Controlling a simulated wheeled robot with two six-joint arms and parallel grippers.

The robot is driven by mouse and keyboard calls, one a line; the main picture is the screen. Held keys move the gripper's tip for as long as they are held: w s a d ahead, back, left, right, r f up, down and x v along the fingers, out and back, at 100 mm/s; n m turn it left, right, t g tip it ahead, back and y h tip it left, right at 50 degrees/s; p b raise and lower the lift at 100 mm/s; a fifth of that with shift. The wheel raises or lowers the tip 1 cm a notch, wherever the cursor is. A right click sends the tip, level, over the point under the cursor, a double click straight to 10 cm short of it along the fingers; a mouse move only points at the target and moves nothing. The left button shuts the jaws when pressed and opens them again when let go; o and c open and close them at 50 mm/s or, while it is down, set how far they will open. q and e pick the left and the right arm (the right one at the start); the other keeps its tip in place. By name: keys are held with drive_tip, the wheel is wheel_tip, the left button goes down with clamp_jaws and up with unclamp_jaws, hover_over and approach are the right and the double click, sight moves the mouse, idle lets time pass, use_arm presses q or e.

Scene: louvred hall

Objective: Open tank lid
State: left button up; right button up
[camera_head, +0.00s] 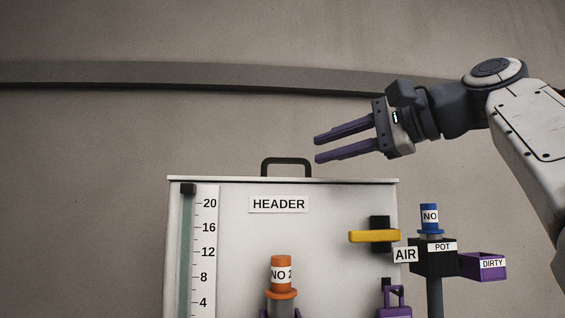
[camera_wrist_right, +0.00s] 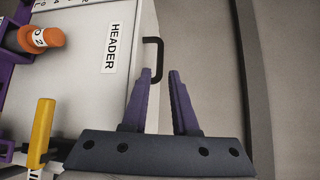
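The white tank labelled HEADER (camera_head: 330,240) stands in front of me, and its lid (camera_head: 350,180) lies flat along the top edge. A black loop handle (camera_head: 286,161) rises from the lid. My right gripper (camera_head: 316,149) comes in from the right, open and empty, with its purple fingers pointing left. It is above the lid, just right of the handle in the head view. In the right wrist view the handle (camera_wrist_right: 158,50) is just beyond the fingertips (camera_wrist_right: 160,72), and I see nothing between the fingers. My left gripper is not in view.
A yellow lever (camera_head: 374,236) sticks out of the tank front. An orange NO 2 bottle (camera_head: 281,274) sits low at the front. A black POT box (camera_head: 434,262), blue NO bottle (camera_head: 429,218) and purple DIRTY tray (camera_head: 485,266) stand to the right. Space above the lid is clear.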

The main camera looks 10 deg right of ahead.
sight(288, 160)
drive_tip(key=p+x, duration=0.1)
drive_tip(key=x, duration=0.8)
drive_tip(key=shift+w+a+f, duration=0.15)
drive_tip(key=shift+w+a, duration=0.1)
drive_tip(key=shift+a, duration=0.05)
clamp_jaws()
idle(1.0)
